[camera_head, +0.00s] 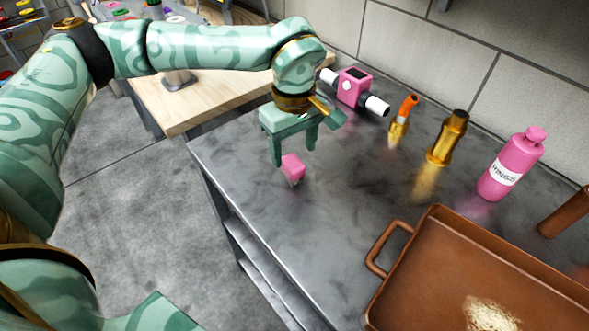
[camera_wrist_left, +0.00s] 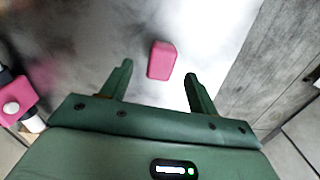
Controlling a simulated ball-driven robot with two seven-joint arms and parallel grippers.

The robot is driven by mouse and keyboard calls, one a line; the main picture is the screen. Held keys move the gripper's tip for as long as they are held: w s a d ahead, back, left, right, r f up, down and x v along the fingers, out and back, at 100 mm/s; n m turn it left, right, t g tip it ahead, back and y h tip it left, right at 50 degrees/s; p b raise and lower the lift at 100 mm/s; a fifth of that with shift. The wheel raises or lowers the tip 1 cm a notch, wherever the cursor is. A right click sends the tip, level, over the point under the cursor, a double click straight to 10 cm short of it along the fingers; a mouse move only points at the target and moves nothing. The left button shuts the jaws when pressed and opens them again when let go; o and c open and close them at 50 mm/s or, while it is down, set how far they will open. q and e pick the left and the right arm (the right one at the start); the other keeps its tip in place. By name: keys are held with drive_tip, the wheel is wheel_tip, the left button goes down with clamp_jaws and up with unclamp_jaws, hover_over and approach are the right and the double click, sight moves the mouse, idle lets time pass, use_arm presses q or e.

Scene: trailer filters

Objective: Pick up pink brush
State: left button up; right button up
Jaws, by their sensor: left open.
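The pink brush (camera_head: 293,168) shows as a small pink block on the dark metal table (camera_head: 330,215), near its left edge. In the left wrist view the brush (camera_wrist_left: 161,60) lies just beyond the fingertips, roughly in line with the gap between them. My left gripper (camera_head: 293,155) is open and above the table, with its fingers pointing down close to the brush. In the left wrist view the fingers (camera_wrist_left: 160,78) are apart with nothing between them. The underside of the brush is hidden. My right gripper does not show.
A pink device with white ends (camera_head: 355,87), an orange-and-gold item (camera_head: 401,122), a gold bottle (camera_head: 446,138) and a pink bottle (camera_head: 512,165) stand along the back. A brown tray (camera_head: 418,262) fills the front right. A wooden table (camera_head: 205,103) adjoins at the back left.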

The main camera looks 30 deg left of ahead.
sight(293, 161)
use_arm(q)
wheel_tip(293, 161, down, 5)
drive_tip(key=b, duration=0.2)
drive_tip(key=shift+a+f+b, duration=0.15)
drive_tip(key=shift+f+b, duration=0.05)
drive_tip(key=shift+b, duration=0.15)
drive_tip(key=shift+r, duration=0.2)
drive_tip(key=shift+c, duration=0.7)
drive_tip(key=c, duration=0.9)
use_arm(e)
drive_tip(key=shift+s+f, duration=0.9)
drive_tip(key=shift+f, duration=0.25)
use_arm(q)
drive_tip(key=shift+r, duration=0.1)
